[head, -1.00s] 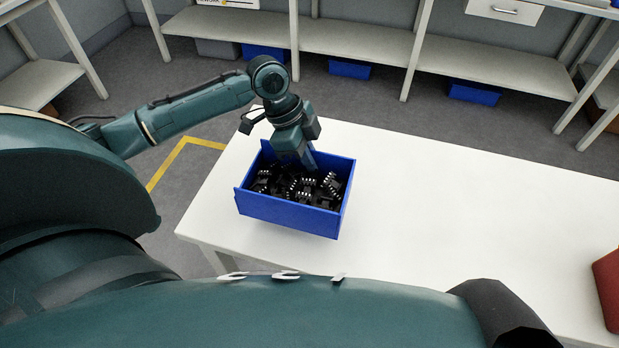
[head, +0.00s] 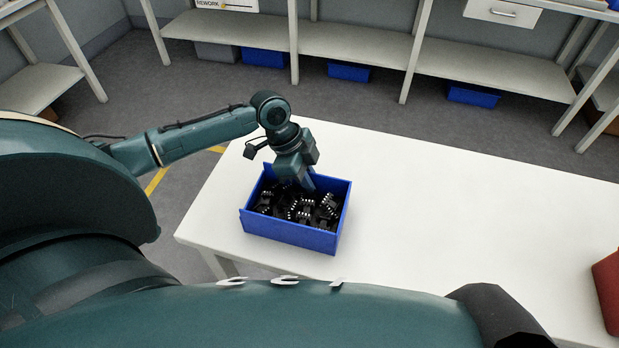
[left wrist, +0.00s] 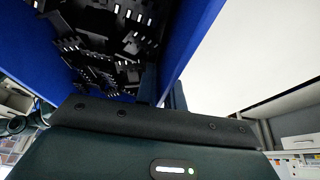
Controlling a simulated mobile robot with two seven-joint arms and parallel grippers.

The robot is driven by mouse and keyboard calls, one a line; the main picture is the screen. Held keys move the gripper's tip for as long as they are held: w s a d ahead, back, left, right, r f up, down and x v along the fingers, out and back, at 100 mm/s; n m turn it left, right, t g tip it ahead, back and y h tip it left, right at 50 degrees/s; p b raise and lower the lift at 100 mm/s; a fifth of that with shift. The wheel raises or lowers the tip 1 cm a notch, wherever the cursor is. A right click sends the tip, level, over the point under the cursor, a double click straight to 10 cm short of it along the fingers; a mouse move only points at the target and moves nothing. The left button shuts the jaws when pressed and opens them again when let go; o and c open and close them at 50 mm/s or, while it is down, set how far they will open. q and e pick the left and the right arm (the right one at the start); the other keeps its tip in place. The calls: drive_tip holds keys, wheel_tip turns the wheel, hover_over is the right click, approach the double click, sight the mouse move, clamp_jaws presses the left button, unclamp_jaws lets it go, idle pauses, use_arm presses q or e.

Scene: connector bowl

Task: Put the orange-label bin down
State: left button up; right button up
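The blue bin (head: 292,233), filled with black connectors (head: 300,206), is at the left part of the white table (head: 440,220). No orange label shows on the sides I see. My left gripper (head: 307,183) comes down at the bin's far wall. In the left wrist view, the gripper's fingers (left wrist: 165,92) stand on either side of a blue bin wall (left wrist: 190,42), shut on it. The bin looks about level and low over the table; I cannot tell whether its base touches. My right gripper is not in view.
The table is clear to the right of the bin, up to a red object (head: 607,285) at the right edge. Shelves (head: 350,42) with blue bins (head: 348,71) under them stand behind, across the floor.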

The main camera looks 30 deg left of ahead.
use_arm(q)
drive_tip(key=o, duration=0.3)
drive_tip(key=v, duration=1.2)
drive_tip(key=shift+r, duration=0.1)
